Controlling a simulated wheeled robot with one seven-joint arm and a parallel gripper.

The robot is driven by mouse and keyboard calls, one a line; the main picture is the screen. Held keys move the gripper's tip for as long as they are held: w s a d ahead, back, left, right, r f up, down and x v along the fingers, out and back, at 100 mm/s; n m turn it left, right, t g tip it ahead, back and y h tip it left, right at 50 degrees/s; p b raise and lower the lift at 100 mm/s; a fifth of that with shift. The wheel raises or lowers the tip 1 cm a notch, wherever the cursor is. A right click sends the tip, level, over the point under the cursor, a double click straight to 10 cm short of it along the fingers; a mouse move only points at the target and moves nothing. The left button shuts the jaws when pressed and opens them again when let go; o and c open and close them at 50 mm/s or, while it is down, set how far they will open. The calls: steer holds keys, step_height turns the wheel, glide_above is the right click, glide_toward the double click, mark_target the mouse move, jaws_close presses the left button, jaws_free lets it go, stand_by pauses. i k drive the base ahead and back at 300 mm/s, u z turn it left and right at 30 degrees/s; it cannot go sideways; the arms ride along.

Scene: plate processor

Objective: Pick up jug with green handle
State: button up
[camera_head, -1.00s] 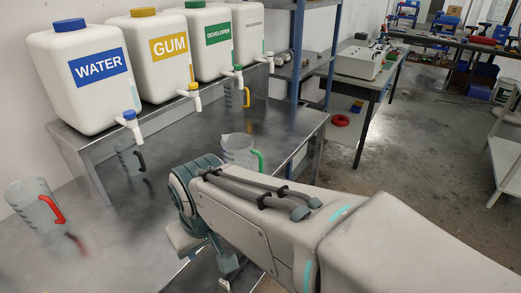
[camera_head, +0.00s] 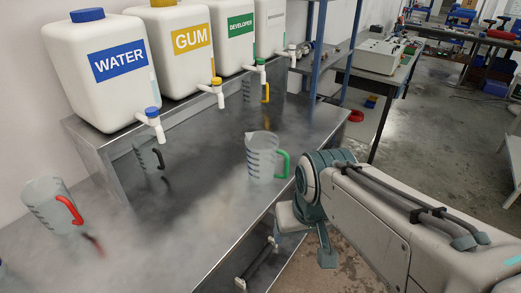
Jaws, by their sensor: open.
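The clear jug with the green handle (camera_head: 262,157) stands upright on the metal table (camera_head: 210,205), near its front edge. Its green handle (camera_head: 284,164) faces right, towards my arm. My gripper (camera_head: 305,248) is at the end of my arm, below and right of the jug, beyond the table's front edge. It is open and apart from the jug, with nothing seen in it. Its fingers are partly hard to make out against the table's underside.
Jugs with a red handle (camera_head: 62,207), a black handle (camera_head: 150,155) and a yellow handle (camera_head: 257,90) stand on the table. A raised metal shelf (camera_head: 115,137) bears several white containers with taps, including WATER (camera_head: 120,65).

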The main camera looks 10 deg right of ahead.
mark_target(262, 147)
steer(key=z, duration=1.4)
steer(key=i, duration=1.95)
steer(key=u, duration=3.45)
